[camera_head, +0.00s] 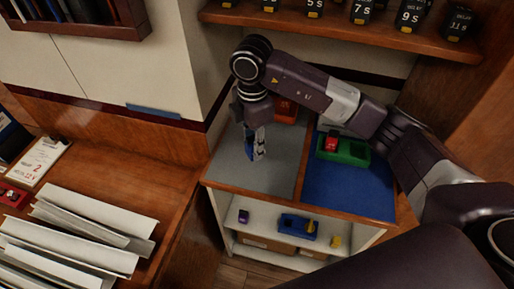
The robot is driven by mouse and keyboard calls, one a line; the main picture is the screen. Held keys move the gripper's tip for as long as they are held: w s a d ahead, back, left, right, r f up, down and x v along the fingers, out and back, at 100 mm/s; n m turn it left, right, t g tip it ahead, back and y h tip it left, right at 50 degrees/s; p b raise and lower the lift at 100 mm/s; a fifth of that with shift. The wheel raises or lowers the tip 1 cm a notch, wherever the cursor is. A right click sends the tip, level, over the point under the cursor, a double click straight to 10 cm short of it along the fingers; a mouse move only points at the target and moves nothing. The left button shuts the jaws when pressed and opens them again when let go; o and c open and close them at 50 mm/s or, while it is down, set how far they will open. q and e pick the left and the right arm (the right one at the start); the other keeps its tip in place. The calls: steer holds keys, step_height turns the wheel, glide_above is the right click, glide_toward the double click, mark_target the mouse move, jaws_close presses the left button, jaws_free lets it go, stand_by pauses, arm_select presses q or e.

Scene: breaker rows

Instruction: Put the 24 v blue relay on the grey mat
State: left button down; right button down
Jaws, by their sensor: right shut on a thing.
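My right gripper (256,152) points down over the grey mat (228,168), which covers the left part of the cabinet top. It is shut on a small blue thing (251,136) that shows partly between the fingers, apparently the blue relay; its label cannot be read. Whether it touches the mat or hangs just above it cannot be told. My left gripper is not in view.
A blue mat (350,196) lies right of the grey mat, with a green tray (351,155) holding a red block (331,142). A red-orange container (286,111) stands behind my gripper. The lower shelf holds a blue tray (291,227). Papers (99,207) cover the left desk.

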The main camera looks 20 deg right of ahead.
mark_target(254, 168)
step_height(254, 168, down, 6)
steer(key=shift+r+p, duration=0.15)
steer(key=shift+p, duration=0.45)
steer(key=shift+f, duration=0.25)
steer(key=c, duration=1.6)
jaws_free()
steer(key=shift+r, duration=0.1)
